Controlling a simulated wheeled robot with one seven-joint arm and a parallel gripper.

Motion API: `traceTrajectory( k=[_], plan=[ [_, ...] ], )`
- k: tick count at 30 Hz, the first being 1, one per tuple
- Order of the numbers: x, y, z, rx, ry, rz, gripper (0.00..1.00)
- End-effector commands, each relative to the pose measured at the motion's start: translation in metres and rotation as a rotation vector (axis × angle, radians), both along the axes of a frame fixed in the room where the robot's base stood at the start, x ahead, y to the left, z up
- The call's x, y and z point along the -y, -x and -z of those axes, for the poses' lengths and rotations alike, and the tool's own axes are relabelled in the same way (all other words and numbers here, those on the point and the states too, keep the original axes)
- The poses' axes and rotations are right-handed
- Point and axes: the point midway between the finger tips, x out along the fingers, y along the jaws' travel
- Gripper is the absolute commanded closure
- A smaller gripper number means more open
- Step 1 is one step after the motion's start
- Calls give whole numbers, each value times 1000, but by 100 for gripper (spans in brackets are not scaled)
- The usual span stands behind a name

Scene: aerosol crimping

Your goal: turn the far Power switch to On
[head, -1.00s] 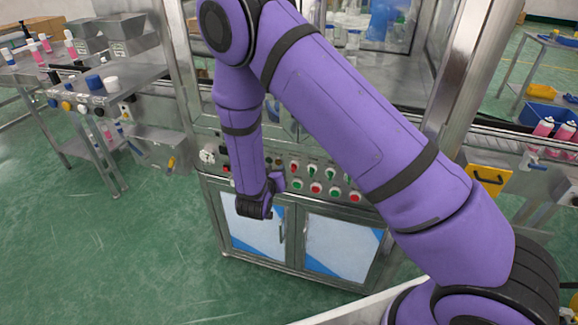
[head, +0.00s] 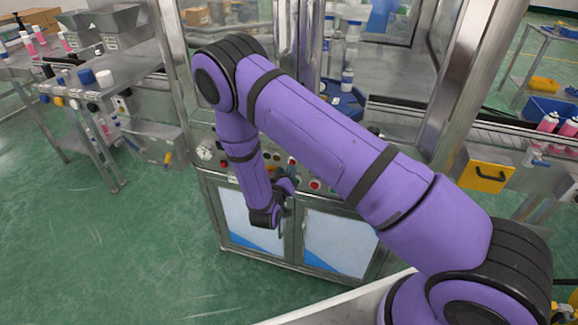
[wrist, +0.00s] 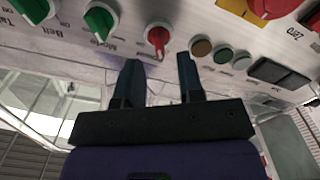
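In the wrist view, which shows the panel upside down, a red rotary switch (wrist: 157,38) sits on the pale panel just beyond my fingertips. The small label by it looks like Power but is hard to read. My gripper (wrist: 158,60) is open and empty, its two dark fingers apart on either side of the red switch's line. The fingers appear short of the knob, with no clear contact. In the head view my gripper (head: 284,186) is at the cabinet's control panel, partly hidden by my wrist.
A green switch (wrist: 100,20) labelled Mode and another green switch (wrist: 36,10) lie left of the red one. In the head view the cabinet doors (head: 335,243) are below the panel.

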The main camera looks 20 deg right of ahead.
Motion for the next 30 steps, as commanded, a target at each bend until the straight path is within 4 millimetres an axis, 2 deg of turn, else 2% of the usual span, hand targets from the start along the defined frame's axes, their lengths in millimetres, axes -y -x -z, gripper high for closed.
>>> traceTrajectory(
  k=[3,9,19,20,24,30],
  plan=[
    [11,-14,0,1,-2,1,65],
    [20,-27,0,-1,-1,0,65],
    [21,-30,0,0,0,-1,65],
    [21,-30,0,0,0,-1,70],
    [21,-30,0,0,0,-1,100],
    [21,-29,0,0,-2,0,100]
  ],
)
